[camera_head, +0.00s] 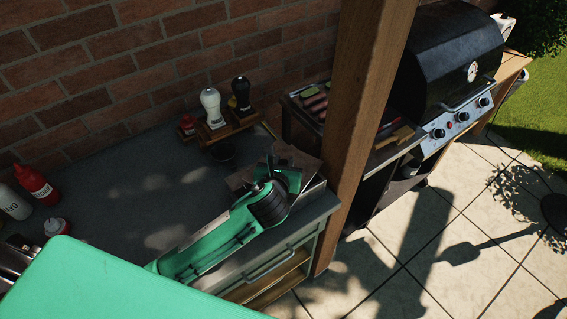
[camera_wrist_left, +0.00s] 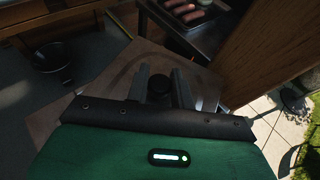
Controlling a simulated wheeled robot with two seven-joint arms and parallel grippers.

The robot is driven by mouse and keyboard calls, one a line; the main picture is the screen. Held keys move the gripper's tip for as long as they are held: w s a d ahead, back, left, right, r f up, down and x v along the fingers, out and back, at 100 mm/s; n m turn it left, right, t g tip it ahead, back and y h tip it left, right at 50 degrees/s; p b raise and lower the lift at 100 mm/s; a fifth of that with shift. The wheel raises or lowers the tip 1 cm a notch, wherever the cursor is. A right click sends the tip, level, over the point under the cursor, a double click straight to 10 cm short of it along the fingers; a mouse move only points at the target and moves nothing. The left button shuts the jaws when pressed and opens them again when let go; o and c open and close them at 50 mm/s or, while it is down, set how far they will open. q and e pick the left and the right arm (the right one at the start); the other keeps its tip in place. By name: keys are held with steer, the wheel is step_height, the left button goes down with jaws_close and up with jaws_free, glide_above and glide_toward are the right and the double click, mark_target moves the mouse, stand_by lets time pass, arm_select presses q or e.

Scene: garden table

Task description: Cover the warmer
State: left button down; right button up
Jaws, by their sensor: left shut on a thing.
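The lid is a brownish, shiny, flat-looking plate with a dark round knob; in the left wrist view the lid (camera_wrist_left: 125,70) spreads out under my fingers. My left gripper (camera_wrist_left: 160,86) is shut on the lid's knob. In the head view the lid (camera_head: 294,153) is partly hidden by my left gripper (camera_head: 272,172), over the right end of the counter. The warmer looks to be the metal tray (camera_head: 290,99) with sausages, uncovered, behind the lid and left of the wooden post. It also shows at the top of the left wrist view (camera_wrist_left: 163,17). I cannot tell whether the lid touches the counter.
A wooden post (camera_head: 365,110) stands close right of the lid and warmer. A wooden rack (camera_head: 222,130) with a white and a black mill stands left of the warmer. Sauce bottles (camera_head: 36,184) are at the left. A black grill (camera_head: 450,55) is beyond the post. The counter's middle (camera_head: 130,190) is clear.

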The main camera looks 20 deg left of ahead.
arm_select(q)
steer(key=shift+r, duration=0.1)
steer(key=shift+f, duration=0.25)
arm_select(e)
steer(key=shift+w+a, duration=0.15)
steer(key=shift+w, duration=0.15)
arm_select(q)
steer(key=shift+f, duration=0.3)
arm_select(e)
steer(key=shift+f, duration=0.1)
arm_select(q)
steer(key=c, duration=1.1)
jaws_free()
arm_select(e)
steer(key=shift+s, duration=0.1)
arm_select(q)
steer(key=shift+s, duration=0.1)
steer(key=b+v, duration=0.2)
steer(key=v, duration=1.1)
steer(key=shift+s+d+r, duration=0.1)
steer(key=shift+s+r, duration=0.05)
steer(key=shift+s, duration=0.2)
arm_select(e)
step_height(320, 180, down, 2)
steer(key=shift+f, duration=0.1)
